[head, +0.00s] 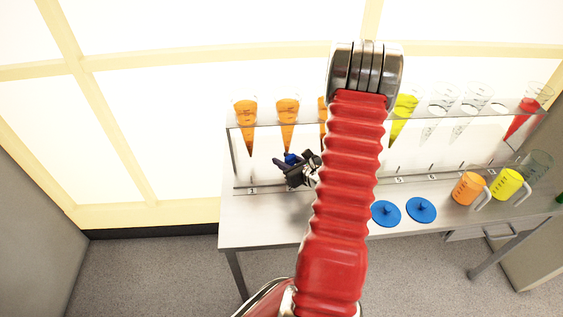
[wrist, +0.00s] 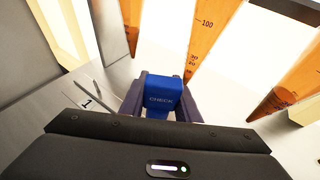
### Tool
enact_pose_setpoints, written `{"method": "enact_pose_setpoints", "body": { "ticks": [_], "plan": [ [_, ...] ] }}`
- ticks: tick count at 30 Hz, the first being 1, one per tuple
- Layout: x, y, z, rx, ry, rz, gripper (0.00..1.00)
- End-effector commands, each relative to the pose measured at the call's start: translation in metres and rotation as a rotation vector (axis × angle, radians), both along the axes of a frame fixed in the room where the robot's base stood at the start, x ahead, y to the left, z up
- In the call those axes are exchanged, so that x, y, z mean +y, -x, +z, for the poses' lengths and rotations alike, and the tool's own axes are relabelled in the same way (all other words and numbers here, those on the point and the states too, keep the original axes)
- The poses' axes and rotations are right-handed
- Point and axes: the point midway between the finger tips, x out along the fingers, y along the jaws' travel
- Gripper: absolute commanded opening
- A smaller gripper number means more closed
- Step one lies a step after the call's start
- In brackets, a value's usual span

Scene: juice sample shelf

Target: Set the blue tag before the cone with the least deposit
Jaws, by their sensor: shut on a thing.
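My gripper (head: 287,161) is shut on the blue tag (head: 292,158) and holds it before the rack's left part, near the two leftmost orange cones. In the wrist view the blue tag (wrist: 158,92) stands between the jaws with its lettered face toward me. An orange cone (head: 245,110) hangs at the far left, and a second orange cone (head: 287,110) hangs beside it. A third orange cone (head: 322,108) is mostly behind my arm. In the wrist view a marked orange cone (wrist: 213,35) has its tip hidden, while the right orange cone (wrist: 300,75) shows darker matter near its tip.
Right of my arm hang a yellow cone (head: 402,115), clear cones (head: 440,110) and a red cone (head: 524,115). Two blue lidded discs (head: 421,209), an orange jug (head: 467,188) and a yellow jug (head: 508,184) stand on the table (head: 262,233). Its front left is bare.

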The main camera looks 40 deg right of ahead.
Motion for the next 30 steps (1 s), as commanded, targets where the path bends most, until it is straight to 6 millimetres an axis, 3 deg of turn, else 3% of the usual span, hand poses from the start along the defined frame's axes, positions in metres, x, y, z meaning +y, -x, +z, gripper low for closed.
{"method": "enact_pose_setpoints", "body": {
  "ticks": [30],
  "plan": [
    [0.0,-0.001,-0.016,0.0,0.0,0.001,0.08]
  ]
}}
